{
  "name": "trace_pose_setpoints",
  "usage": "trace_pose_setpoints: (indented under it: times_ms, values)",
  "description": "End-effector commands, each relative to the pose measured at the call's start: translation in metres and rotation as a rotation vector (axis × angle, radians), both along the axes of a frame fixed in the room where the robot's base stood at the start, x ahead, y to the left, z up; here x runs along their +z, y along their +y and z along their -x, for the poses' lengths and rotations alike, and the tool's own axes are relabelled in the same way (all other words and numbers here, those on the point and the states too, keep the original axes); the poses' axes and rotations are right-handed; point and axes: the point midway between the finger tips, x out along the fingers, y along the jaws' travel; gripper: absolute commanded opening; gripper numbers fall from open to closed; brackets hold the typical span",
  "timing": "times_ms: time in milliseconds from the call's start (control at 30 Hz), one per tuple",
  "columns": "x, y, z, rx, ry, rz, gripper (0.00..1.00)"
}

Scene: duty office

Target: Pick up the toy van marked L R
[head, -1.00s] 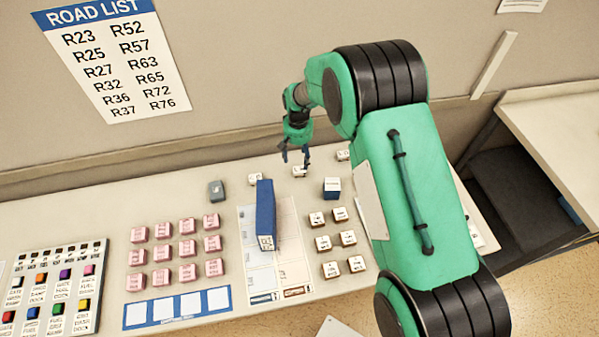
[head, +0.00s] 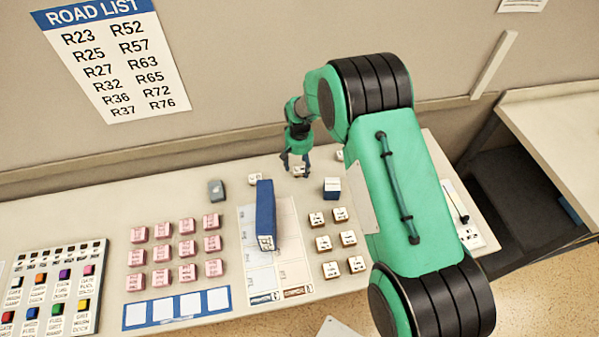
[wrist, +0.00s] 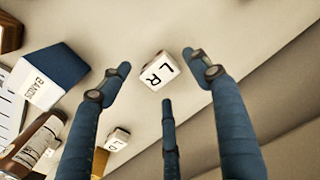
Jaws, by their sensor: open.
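The white toy van marked L R (wrist: 158,71) lies on the desk in the wrist view, its letters facing the camera. My gripper (wrist: 160,76) is open, with its three blue fingers spread around the van in that picture; I see no finger touching it. In the head view the van (head: 299,173) is a small white block at the back of the desk, partly covered by the fingers. My gripper (head: 296,162) points down over it there. The exact height of the fingertips above the desk is unclear.
A blue and white box marked BANDS (wrist: 45,78) and another white van (wrist: 117,139) are nearby. A long blue box (head: 265,212), several pink blocks (head: 187,248) and several white blocks (head: 323,243) stand nearer the front. The wall (head: 240,70) is behind.

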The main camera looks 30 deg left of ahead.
Motion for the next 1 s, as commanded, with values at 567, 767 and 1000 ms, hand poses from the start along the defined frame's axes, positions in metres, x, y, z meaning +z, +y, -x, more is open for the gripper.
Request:
trace_pose_setpoints:
  times_ms: [567, 767, 1000]
  values:
    - [-0.031, -0.001, -0.001, 0.0, -0.001, -0.001, 0.62]
    - [-0.031, -0.001, -0.001, 0.0, -0.001, -0.001, 0.62]
    - [-0.031, -0.001, -0.001, 0.0, -0.001, -0.001, 0.39]
